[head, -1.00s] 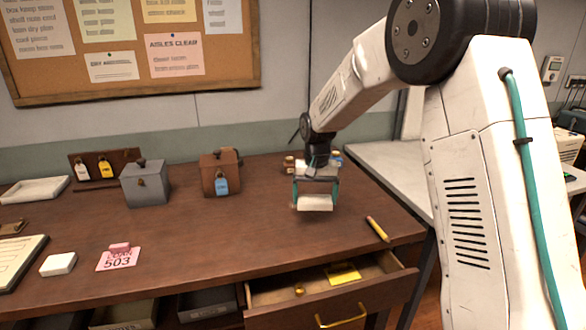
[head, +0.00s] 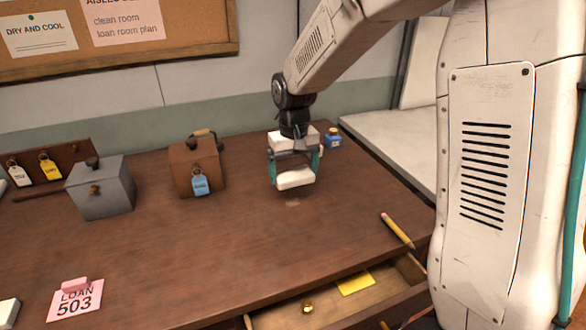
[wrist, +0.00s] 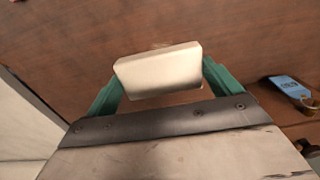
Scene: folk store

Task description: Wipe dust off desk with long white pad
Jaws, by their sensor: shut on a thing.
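My gripper (head: 295,167) has its teal fingers shut on the ends of a long white pad (head: 295,179). The pad lies crosswise between the fingers, low over the brown wooden desk (head: 230,240); I cannot tell whether it touches the top. In the wrist view the pad (wrist: 158,70) sits between the two fingers, with desk wood around it. A small faint pale patch, perhaps dust (head: 291,203), shows on the desk just in front of the pad.
A brown box with a blue tag (head: 197,165) stands left of my gripper, and a grey box (head: 101,188) farther left. A blue jar (head: 333,137) is behind right. A pencil (head: 397,231) lies near the right edge, above an open drawer (head: 330,298). The desk's middle front is clear.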

